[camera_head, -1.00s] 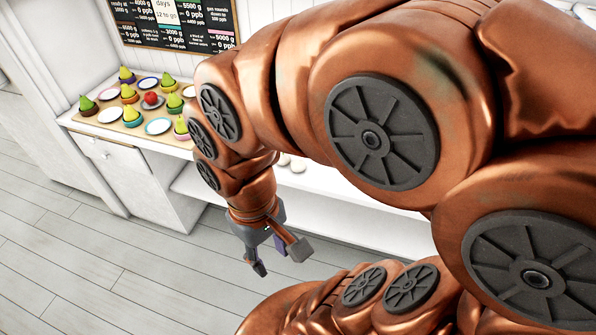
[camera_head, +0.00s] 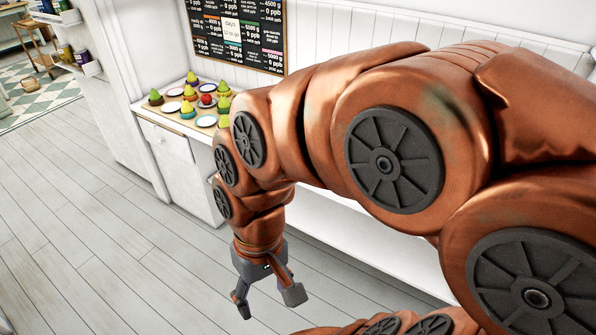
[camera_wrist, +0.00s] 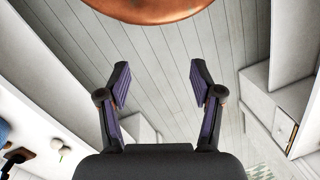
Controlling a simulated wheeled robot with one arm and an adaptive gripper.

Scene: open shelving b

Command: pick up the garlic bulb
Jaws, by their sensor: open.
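My copper arm hides much of the shelving on the right of the head view.
A price board (camera_head: 238,32) hangs behind. A white lower shelf (camera_head: 345,245) runs behind my arm. The floor (camera_head: 90,240) at left is clear.

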